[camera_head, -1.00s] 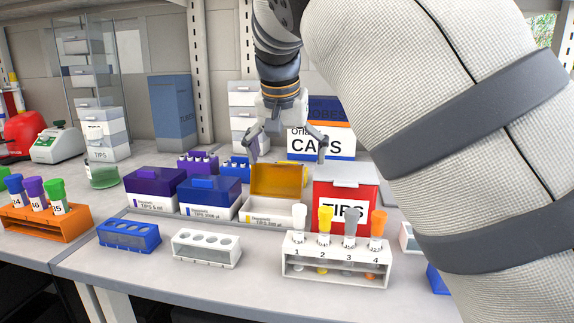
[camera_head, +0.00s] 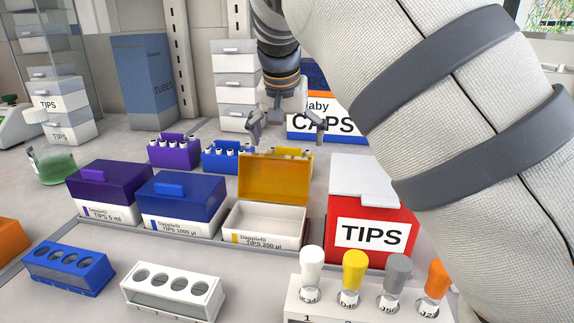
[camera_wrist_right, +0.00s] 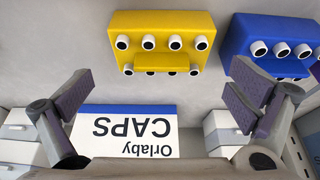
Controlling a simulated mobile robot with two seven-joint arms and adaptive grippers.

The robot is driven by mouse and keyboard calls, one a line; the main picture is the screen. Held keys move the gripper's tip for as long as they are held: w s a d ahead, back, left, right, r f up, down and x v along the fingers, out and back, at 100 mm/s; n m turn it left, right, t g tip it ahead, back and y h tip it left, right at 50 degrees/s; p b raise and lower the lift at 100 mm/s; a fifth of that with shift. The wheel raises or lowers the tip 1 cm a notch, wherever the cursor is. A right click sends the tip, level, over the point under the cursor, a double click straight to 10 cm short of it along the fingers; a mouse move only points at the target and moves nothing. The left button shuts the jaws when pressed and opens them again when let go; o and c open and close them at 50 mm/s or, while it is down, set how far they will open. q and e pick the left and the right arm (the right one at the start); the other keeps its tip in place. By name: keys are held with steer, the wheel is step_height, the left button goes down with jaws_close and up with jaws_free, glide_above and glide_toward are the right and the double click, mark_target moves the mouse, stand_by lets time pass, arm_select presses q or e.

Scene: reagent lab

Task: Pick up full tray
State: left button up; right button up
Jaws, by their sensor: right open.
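My right gripper (camera_head: 287,132) is open and empty, pointing down over the back of the bench. In the right wrist view its spread fingers (camera_wrist_right: 158,95) have nothing between them. A yellow rack (camera_wrist_right: 160,28) with several white-rimmed tubes lies ahead of the fingers, apart from them. In the head view this rack (camera_head: 292,152) is mostly hidden behind an open yellow tip box. A similar blue rack (camera_head: 227,157) and purple rack (camera_head: 174,151) stand to its left, both filled. A white rack (camera_head: 345,312) with several capped tubes is at the front, cut off by the lower edge. My left gripper is not in view.
The open yellow tip box (camera_head: 272,180), blue tip box (camera_head: 182,197), purple tip box (camera_head: 108,188) and red TIPS box (camera_head: 370,232) form a row in front. Empty blue (camera_head: 68,268) and white (camera_head: 173,292) racks lie nearer. A CAPS box (camera_head: 330,124) stands behind.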

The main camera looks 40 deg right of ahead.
mark_target(288, 150)
steer(key=x, duration=0.5)
steer(key=shift+w+f, duration=0.15)
steer(key=c, duration=0.8)
steer(key=shift+r, duration=0.2)
steer(key=shift+c, duration=0.2)
